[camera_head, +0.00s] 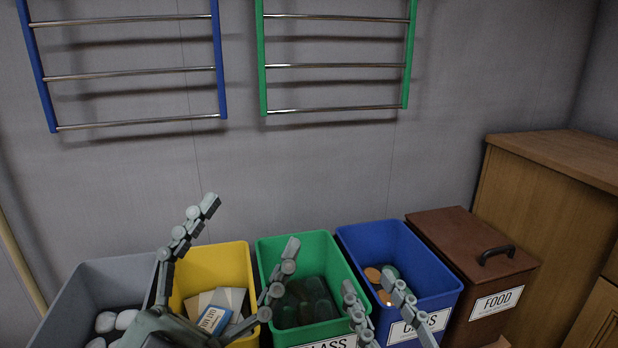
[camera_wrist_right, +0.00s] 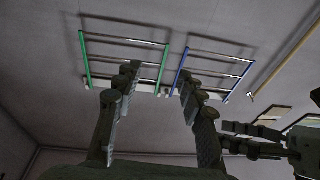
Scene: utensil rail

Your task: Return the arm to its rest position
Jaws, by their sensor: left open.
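My left gripper (camera_head: 250,225) is in the head view in front of the yellow and green bins. Its two fingers are spread wide and nothing is between them. My right gripper (camera_head: 372,284) is in the head view in front of the green and blue bins. Its fingers also stand apart, with nothing held. In the right wrist view the right gripper (camera_wrist_right: 158,76) points up toward the wall rails, its fingers apart and empty. Part of the left gripper (camera_wrist_right: 232,136) shows at the right of that view.
A blue rail rack (camera_head: 134,74) and a green rail rack (camera_head: 335,66) hang on the wall. Below stand a grey bin (camera_head: 120,268), yellow bin (camera_head: 225,257), green bin (camera_head: 310,245), blue bin (camera_head: 430,275) and lidded brown food bin (camera_head: 450,235). A wooden cabinet (camera_head: 540,220) is at right.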

